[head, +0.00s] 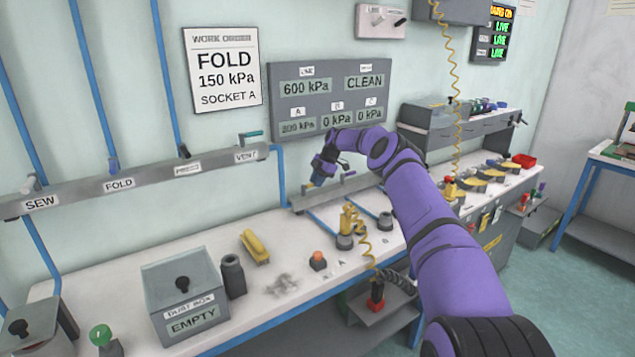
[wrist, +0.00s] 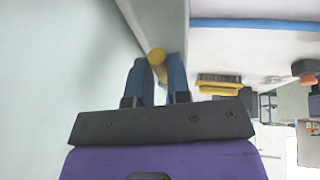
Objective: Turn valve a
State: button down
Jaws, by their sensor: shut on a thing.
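My gripper (head: 316,181) is at the left end of the low grey manifold rail (head: 337,194) at the back of the bench. In the wrist view my gripper (wrist: 160,82) has its two blue fingers closed around a small yellow round-ended piece (wrist: 156,57). This looks like the handle of valve a, but its label is hidden. In the head view my arm and fingers cover the handle, so its angle cannot be told. The wall gauge panel (head: 331,97) shows 600 kPa for the line, CLEAN, a blurred nonzero reading for A, and 0 kPa for B and C.
A work order sign (head: 221,70) reads FOLD, 150 kPa, socket A. The upper pipe rail (head: 140,186) carries SEW, FOLD and VENT labels. A dust box (head: 184,295), a yellow tool (head: 254,246) and yellow-topped fittings (head: 347,226) stand on the bench.

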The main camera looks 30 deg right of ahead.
dwell(0.5)
jog(key=c, duration=1.1)
grip_release()
jog(key=shift+w, duration=0.1)
jog(key=v, duration=1)
jog(key=shift+d+r, duration=0.15)
jog(key=shift+r, duration=0.2)
